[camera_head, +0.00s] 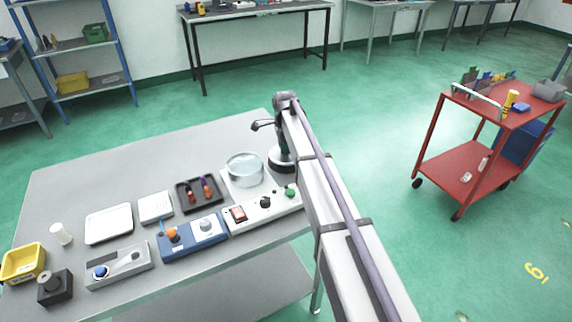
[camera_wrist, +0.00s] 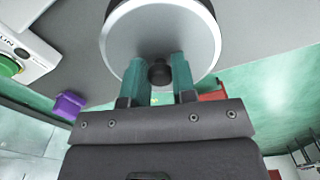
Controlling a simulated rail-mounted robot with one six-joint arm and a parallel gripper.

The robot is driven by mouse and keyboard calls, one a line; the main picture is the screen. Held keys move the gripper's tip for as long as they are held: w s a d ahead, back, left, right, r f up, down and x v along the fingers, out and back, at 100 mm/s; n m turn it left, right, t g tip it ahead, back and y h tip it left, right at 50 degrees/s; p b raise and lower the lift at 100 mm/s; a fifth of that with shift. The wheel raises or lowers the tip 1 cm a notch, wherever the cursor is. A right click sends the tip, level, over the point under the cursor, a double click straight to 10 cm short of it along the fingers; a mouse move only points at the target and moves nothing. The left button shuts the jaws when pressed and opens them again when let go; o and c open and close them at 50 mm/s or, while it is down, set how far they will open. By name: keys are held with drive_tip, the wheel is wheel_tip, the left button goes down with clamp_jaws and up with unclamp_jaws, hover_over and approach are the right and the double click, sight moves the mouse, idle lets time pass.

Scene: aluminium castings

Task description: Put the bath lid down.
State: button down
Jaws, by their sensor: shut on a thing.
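The bath lid (camera_wrist: 128,42) is a pale round disc with a dark knob (camera_wrist: 160,73) at its middle, seen large in the wrist view. My gripper (camera_wrist: 159,76) has its two green fingers shut on that knob. In the head view the lid (camera_head: 276,162) is partly hidden by my arm, at the right of the bench. It is right of the open round bath (camera_head: 245,170), not over it. A dark ring shows around the lid's edge; I cannot tell whether the lid touches what is below.
The bath stands on a white unit with a red switch (camera_head: 238,214) and knobs. Left of it on the grey bench (camera_head: 110,165) are a dark tray (camera_head: 180,205), a blue device (camera_head: 190,241) and white trays. The bench's back left is clear. A red cart (camera_head: 465,168) stands apart at right.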

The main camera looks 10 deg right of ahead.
wheel_tip(320, 180, down, 4)
drive_tip(key=b, duration=0.3)
drive_tip(key=shift+b, duration=0.4)
drive_tip(key=shift+r, duration=0.3)
drive_tip(key=shift+f, duration=0.15)
drive_tip(key=c, duration=0.9)
unclamp_jaws()
